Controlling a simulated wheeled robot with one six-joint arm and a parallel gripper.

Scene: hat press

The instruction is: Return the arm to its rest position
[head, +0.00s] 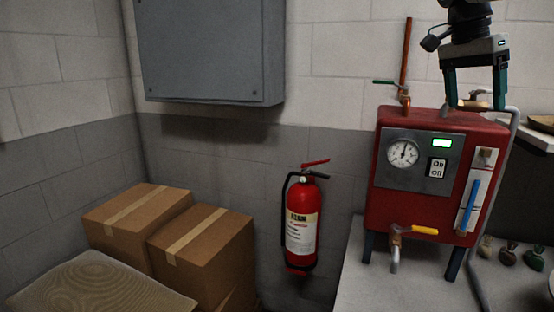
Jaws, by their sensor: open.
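My gripper (474,98) is at the upper right of the head view, pointing down with its two fingers spread. It hangs at the top of the red boiler (408,205). A small tan-coloured fitting (474,105) on the boiler's top shows between the fingertips. I cannot tell whether the fingers touch it. The upper part of my arm runs out of the picture at the top.
The boiler carries a gauge (402,153), a green-handled pipe (405,70), a yellow-handled tap (415,231) and a grey hose (508,150). A grey wall cabinet (210,50), fire extinguisher (301,225) and cardboard boxes (205,245) stand left. A shelf (540,140) is right.

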